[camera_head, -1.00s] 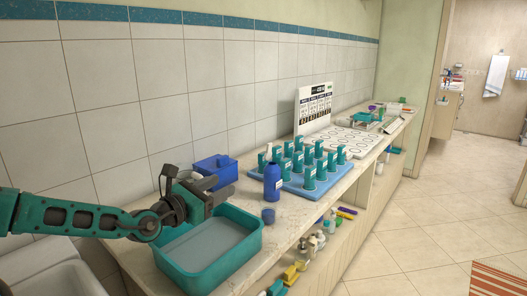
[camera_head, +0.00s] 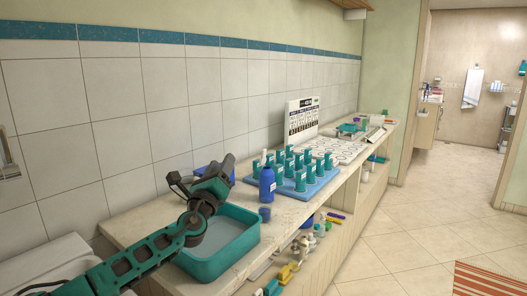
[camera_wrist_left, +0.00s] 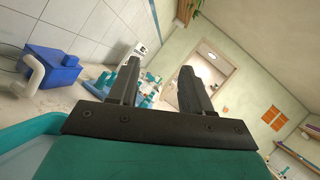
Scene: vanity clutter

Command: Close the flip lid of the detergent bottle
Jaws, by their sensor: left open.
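A blue bottle (camera_head: 267,186) with a white label and a pale top stands upright on the counter. It is probably the detergent bottle; its lid is too small to read as open or shut. My left gripper (camera_head: 228,168) is above the far side of the teal basin, left of the bottle and apart from it. In the left wrist view the fingers of my left gripper (camera_wrist_left: 160,85) are spread and empty. My right gripper is out of view.
The teal basin (camera_head: 190,265) is below my arm. A blue box (camera_head: 204,181) sits partly hidden behind the gripper. Several teal dispensers fill a blue tray (camera_head: 318,188) to the right. Shelves below hold small bottles.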

